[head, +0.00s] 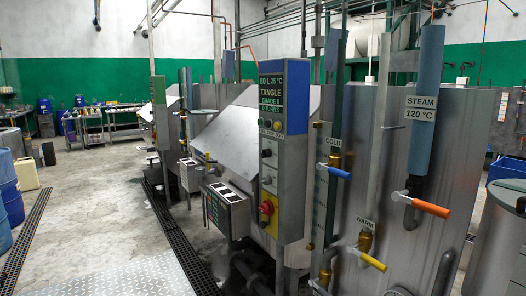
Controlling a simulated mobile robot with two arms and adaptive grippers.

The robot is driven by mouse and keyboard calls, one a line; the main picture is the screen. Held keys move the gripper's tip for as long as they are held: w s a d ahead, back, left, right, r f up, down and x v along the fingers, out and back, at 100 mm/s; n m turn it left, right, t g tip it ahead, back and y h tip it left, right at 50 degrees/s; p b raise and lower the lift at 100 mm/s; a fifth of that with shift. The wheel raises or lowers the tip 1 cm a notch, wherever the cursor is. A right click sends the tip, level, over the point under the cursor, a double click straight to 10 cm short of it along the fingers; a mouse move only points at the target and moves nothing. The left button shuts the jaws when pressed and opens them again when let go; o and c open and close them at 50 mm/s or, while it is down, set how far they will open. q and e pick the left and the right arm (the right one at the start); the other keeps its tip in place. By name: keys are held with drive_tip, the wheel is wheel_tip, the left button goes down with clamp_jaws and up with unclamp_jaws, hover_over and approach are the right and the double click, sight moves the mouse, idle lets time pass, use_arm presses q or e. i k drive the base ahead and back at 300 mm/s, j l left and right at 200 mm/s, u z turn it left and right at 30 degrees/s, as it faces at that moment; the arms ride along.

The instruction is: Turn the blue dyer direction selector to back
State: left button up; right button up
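The blue dyer's control post (292,150) stands near the centre, with a blue upper part and a grey lower part. Its display (271,88) reads 25 °C, TANGLE and SHADE 3. Below a row of small labels or buttons (270,126), the grey face carries an upper dark knob (266,153) and a lower dark knob (266,180). I cannot tell which is the direction selector or which way either points. Neither of my grippers is in view.
A red knob on yellow (266,207) sits under the knobs. A labelled box (227,208) juts out before the post. Blue (334,171), yellow (373,262) and orange (430,205) valve handles stick out to the right. A floor grate (187,258) runs along the machines; open floor lies left.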

sight(265, 153)
drive_tip(key=i+j+z, duration=0.1)
drive_tip(key=i+j, duration=0.4)
drive_tip(key=j, duration=0.15)
drive_tip(key=i+j+z, duration=0.25)
drive_tip(key=i+j, duration=0.25)
drive_tip(key=j, duration=0.2)
drive_tip(key=i+j, duration=0.2)
drive_tip(key=j, duration=0.15)
drive_tip(key=i+j+z, duration=0.15)
drive_tip(key=j, duration=0.25)
drive_tip(key=i, duration=0.05)
